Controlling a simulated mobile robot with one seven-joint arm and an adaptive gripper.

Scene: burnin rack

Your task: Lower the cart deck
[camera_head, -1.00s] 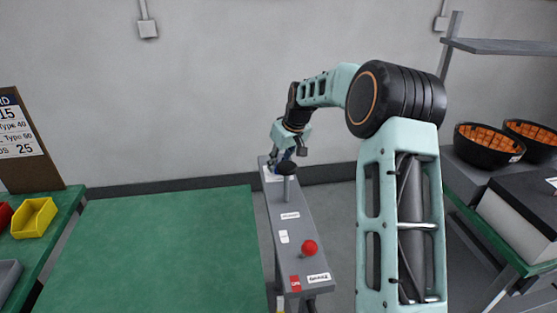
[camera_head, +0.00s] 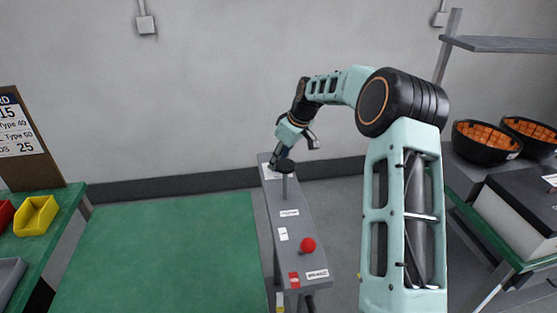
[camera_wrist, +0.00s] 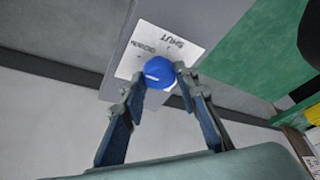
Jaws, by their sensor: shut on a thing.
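In the wrist view a round blue knob (camera_wrist: 160,73) sits between the two fingertips of my gripper (camera_wrist: 160,77), which is shut on it. The knob stands on a white label (camera_wrist: 150,45) reading "SHUT" at one side; its other word is hard to read. In the head view my gripper (camera_head: 273,163) is at the far end of a narrow grey console (camera_head: 292,231), and the knob is hidden there. A wide flat green top (camera_head: 160,250) lies left of the console; I cannot tell for sure that it is the cart deck.
A black-topped post (camera_head: 286,180) stands on the console just nearer than my gripper. A red ball knob (camera_head: 308,245) is at its near end. A yellow bin (camera_head: 36,216) is at left. Black baskets (camera_head: 485,142) stand at right. The green top is bare.

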